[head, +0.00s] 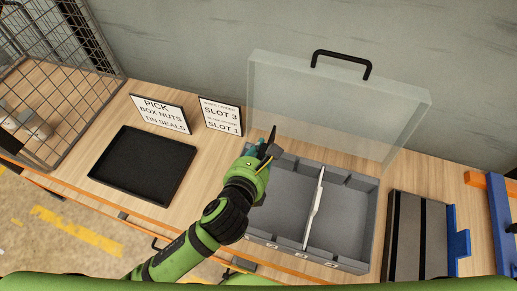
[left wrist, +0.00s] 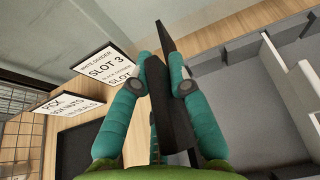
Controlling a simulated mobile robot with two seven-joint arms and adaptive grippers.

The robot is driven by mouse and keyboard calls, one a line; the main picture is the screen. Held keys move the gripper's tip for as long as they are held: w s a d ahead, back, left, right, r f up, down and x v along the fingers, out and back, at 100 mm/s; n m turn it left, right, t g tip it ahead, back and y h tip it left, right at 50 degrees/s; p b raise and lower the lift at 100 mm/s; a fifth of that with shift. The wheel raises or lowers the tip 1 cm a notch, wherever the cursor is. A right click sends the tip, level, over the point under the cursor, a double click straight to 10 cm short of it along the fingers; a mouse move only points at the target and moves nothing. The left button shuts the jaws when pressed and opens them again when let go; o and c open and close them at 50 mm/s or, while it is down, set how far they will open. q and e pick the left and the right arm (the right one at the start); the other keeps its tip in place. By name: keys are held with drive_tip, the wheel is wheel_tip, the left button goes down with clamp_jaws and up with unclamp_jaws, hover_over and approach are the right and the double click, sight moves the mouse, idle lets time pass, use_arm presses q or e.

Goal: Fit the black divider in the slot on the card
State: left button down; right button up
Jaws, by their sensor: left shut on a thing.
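My left gripper (head: 264,158) is shut on the black divider (head: 271,140), above the far left corner of the grey box (head: 372,183). In the left wrist view the gripper (left wrist: 167,80) pinches the black divider (left wrist: 164,38) between teal fingers, with the divider tilted and its ends out past the fingers. The white divider (head: 315,205) stands across the box, right of its middle. My arm hides the box's left end. My right gripper is not in view.
The clear lid (head: 335,110) with a black handle (head: 343,62) stands open behind the box. A black tray (head: 143,165) and a pick card (head: 160,112) are on the left, by a wire cage (head: 60,90). A dark panelled piece (head: 418,235) lies on the right.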

use_arm(q)
drive_tip(key=shift+d, duration=0.1)
drive_tip(key=shift+f, duration=0.1)
drive_tip(key=shift+a+f+b, duration=0.2)
drive_tip(key=shift+f+b, duration=0.25)
drive_tip(key=shift+f, duration=0.25)
drive_tip(key=shift+f+b, duration=1.05)
drive_tip(key=shift+f, duration=1.05)
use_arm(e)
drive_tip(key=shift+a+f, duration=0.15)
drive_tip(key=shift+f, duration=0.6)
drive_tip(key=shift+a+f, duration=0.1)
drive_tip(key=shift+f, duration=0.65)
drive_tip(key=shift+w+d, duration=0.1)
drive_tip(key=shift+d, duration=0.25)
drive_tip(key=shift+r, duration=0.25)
use_arm(q)
drive_tip(key=shift+p, duration=0.55)
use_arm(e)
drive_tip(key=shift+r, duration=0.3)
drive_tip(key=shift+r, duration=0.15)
